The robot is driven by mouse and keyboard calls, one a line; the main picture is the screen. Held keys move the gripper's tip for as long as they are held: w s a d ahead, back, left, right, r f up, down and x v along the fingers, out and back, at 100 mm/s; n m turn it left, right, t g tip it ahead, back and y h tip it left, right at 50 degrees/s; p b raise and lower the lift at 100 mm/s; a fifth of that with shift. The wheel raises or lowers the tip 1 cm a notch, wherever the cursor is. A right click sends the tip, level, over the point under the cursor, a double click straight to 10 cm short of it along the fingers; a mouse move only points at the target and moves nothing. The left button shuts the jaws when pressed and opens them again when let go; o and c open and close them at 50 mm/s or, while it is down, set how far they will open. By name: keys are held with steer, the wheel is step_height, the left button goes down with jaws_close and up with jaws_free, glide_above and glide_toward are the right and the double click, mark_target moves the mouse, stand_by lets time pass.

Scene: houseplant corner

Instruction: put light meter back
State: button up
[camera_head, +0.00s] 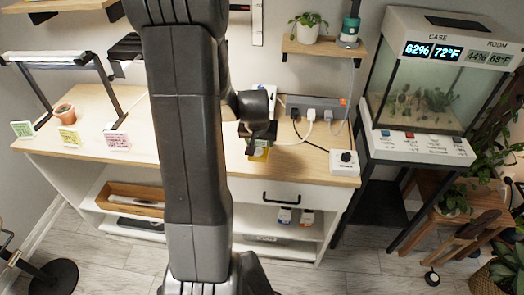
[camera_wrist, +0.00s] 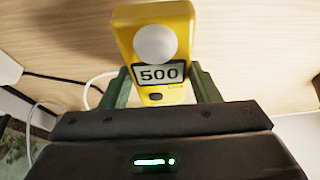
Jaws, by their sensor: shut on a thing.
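The light meter (camera_wrist: 155,35) is yellow, with a white dome and a display reading 500. My gripper (camera_wrist: 160,90) is shut on it, with one green finger on each side of its lower body. In the head view a small yellow part of the meter (camera_head: 260,153) shows below my dark gripper (camera_head: 259,141), over the front part of the wooden bench (camera_head: 310,160). Whether the meter touches the bench top cannot be told. My arm hides the middle of the bench.
A white box with a black knob (camera_head: 344,163) stands at the bench's right front corner. Coloured cards and a small terracotta pot (camera_head: 64,113) stand at left. A glass case (camera_head: 425,85) stands right.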

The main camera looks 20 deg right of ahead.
mark_target(259, 146)
steer(key=shift+f, duration=2.05)
steer(key=shift+f+b, duration=0.2)
steer(key=shift+b, duration=0.2)
steer(key=o, duration=1.2)
steer(key=shift+c, duration=0.2)
steer(key=shift+r, duration=0.15)
steer(key=shift+r+p, duration=0.2)
steer(key=shift+p, duration=0.1)
steer(key=v, duration=1.1)
steer(key=shift+s+a+r, duration=0.15)
steer(key=shift+s+r, duration=0.05)
steer(key=shift+r, duration=0.1)
